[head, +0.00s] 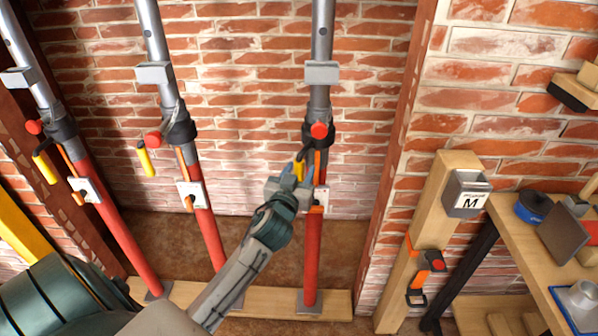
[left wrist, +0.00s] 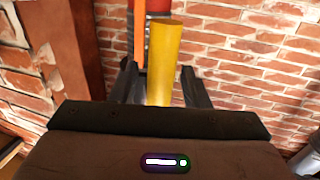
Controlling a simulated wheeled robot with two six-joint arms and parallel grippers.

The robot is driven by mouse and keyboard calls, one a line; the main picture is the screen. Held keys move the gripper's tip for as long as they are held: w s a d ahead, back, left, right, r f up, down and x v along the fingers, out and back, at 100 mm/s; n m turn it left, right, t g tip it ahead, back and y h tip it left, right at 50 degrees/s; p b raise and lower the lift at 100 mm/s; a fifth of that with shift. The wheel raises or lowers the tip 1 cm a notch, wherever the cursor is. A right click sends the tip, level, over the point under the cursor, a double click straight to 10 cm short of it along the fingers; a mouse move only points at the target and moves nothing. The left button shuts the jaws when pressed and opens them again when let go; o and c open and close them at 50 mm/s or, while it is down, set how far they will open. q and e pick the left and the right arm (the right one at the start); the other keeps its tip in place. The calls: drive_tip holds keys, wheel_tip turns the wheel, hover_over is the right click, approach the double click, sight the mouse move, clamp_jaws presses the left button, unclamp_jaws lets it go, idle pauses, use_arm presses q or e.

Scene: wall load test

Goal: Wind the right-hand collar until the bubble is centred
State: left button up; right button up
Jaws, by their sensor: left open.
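The right-hand prop has a grey upper tube (head: 322,45), a black collar (head: 317,133) with a red knob (head: 319,130), and a red lower tube (head: 313,255). A yellow handle (head: 299,170) hangs at this collar. My left gripper (head: 292,178) is at the handle. In the left wrist view, the handle (left wrist: 165,62) stands between the two dark, spread fingers of my left gripper (left wrist: 157,85), with a gap visible on its left. A white plate (head: 322,199) with orange parts is partly hidden behind the gripper. I cannot make out a bubble. My right gripper is not in view.
Two similar props stand to the left, with collars (head: 180,130) and (head: 61,130). A wooden sill (head: 260,302) lies under the props. To the right are a wooden post (head: 412,240), a grey box marked M (head: 466,193) and a workbench (head: 515,235).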

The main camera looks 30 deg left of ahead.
use_arm(q)
clamp_jaws()
drive_tip(key=shift+w+d+f+b, duration=0.1)
drive_tip(key=shift+d+f+b, duration=0.05)
drive_tip(key=shift+d+b, duration=0.35)
drive_tip(key=shift+w+d+r+n+g+y+b, duration=0.15)
drive_tip(key=shift+d+n+y+b, duration=0.15)
drive_tip(key=shift+d+y, duration=0.2)
drive_tip(key=shift+w+d+r+n+g+y+b, duration=0.15)
drive_tip(key=shift+d+n+y, duration=0.2)
drive_tip(key=shift+d, duration=0.2)
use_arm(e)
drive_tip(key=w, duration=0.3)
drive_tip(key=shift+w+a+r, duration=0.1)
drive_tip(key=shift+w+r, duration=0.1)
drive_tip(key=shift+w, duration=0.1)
use_arm(q)
drive_tip(key=shift+f, duration=0.1)
unclamp_jaws()
drive_tip(key=shift+w, duration=0.1)
